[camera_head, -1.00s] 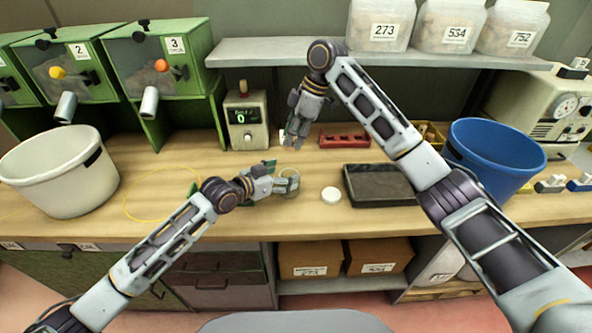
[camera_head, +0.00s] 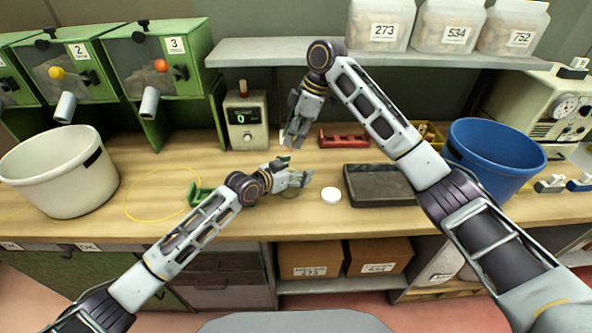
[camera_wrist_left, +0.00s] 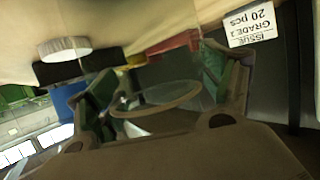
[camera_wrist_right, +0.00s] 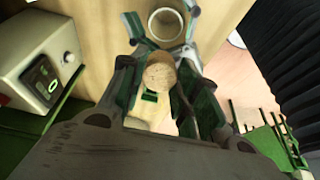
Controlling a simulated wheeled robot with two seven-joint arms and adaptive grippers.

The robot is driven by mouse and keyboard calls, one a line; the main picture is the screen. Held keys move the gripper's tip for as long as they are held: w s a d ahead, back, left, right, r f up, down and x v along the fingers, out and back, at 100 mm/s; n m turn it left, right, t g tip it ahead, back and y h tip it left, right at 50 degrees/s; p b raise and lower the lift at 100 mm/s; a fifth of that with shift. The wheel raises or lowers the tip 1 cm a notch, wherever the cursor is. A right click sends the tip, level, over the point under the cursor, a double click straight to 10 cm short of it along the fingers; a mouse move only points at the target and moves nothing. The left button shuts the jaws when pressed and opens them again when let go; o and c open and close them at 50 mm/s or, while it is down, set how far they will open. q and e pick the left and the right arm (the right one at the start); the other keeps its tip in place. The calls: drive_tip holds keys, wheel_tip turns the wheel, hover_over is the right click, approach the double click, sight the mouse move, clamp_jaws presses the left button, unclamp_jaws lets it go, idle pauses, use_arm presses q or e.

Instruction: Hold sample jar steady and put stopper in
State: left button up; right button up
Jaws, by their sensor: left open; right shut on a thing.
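The clear glass sample jar (camera_wrist_left: 155,100) shows its round rim between the open fingers of my left gripper (camera_wrist_left: 165,85); whether a finger touches it I cannot tell. In the head view my left gripper (camera_head: 298,178) largely covers the jar. My right gripper (camera_wrist_right: 158,85) is shut on a round tan cork stopper (camera_wrist_right: 160,76). In the right wrist view the jar's open mouth (camera_wrist_right: 166,23) shows beyond the stopper, apart from it in the picture. In the head view my right gripper (camera_head: 294,132) is above and behind the left one, and the stopper is too small to make out.
A white disc (camera_head: 331,195) and a dark tray (camera_head: 380,197) lie right of the jar. A display box (camera_head: 247,122) and red rack (camera_head: 343,138) stand behind. A white bucket (camera_head: 60,180) is left, a blue bucket (camera_head: 490,160) right. A shelf (camera_head: 300,51) hangs above.

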use_arm(q)
drive_tip(key=c, duration=1.1)
use_arm(e)
drive_tip(key=shift+f, duration=0.1)
drive_tip(key=shift+f, duration=0.1)
use_arm(q)
drive_tip(key=shift+c, duration=0.7)
use_arm(e)
wheel_tip(320, 180, down, 6)
drive_tip(key=shift+f, duration=0.15)
use_arm(q)
drive_tip(key=shift+s+d+r, duration=0.1)
drive_tip(key=shift+r, duration=0.1)
use_arm(e)
drive_tip(key=shift+s+d+f, duration=0.1)
drive_tip(key=shift+s+f, duration=0.05)
drive_tip(key=shift+f, duration=0.8)
use_arm(q)
drive_tip(key=shift+f, duration=0.1)
drive_tip(key=shift+c, duration=0.5)
use_arm(e)
drive_tip(key=o, duration=0.6)
use_arm(q)
drive_tip(key=shift+c, duration=0.2)
use_arm(e)
drive_tip(key=shift+o, duration=0.9)
drive_tip(key=shift+r, duration=0.2)
